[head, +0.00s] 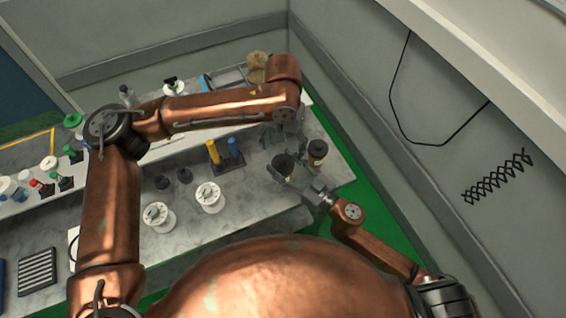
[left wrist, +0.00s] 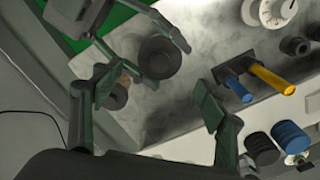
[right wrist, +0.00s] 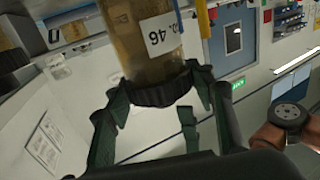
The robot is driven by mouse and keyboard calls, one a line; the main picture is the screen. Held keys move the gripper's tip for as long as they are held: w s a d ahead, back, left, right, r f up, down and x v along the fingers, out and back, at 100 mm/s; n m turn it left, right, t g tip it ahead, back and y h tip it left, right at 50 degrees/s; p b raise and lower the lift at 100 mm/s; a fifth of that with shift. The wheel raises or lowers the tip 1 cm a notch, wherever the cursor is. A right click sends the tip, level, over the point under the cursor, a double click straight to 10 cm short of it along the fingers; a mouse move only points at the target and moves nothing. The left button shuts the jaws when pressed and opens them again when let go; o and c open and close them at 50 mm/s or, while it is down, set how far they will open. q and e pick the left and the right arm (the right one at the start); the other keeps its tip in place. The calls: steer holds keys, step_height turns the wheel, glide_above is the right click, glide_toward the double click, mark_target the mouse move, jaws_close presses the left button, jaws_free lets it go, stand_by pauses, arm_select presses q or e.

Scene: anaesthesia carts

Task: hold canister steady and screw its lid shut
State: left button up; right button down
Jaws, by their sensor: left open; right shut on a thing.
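My right gripper (head: 289,175) is shut on a canister (head: 283,162), whose dark round top faces up between the fingers. In the right wrist view the held canister (right wrist: 148,45) has an amber body, a white label reading 46 and a dark ribbed band at the fingertips (right wrist: 160,90). My left gripper (head: 277,134) is open and empty above and just behind it. In the left wrist view the dark top (left wrist: 160,55) lies beyond the open fingers (left wrist: 155,100). Whether this dark top is the separate lid is unclear.
A second amber canister with a dark top (head: 317,150) stands close at right. Yellow (head: 213,152) and blue (head: 233,146) upright posts, two white spools (head: 209,197) and small dark round pieces (head: 162,182) stand left on the grey worktop (head: 250,190). The wall is at right.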

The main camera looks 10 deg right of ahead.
mark_target(283, 160)
arm_select(q)
steer(key=shift+f, duration=0.1)
steer(key=shift+f, duration=3.95)
steer(key=c, duration=1.2)
steer(key=m, duration=0.3)
steer(key=shift+m, duration=0.4)
steer(key=shift+c, duration=0.2)
steer(key=o, duration=1.3)
steer(key=shift+r, duration=0.1)
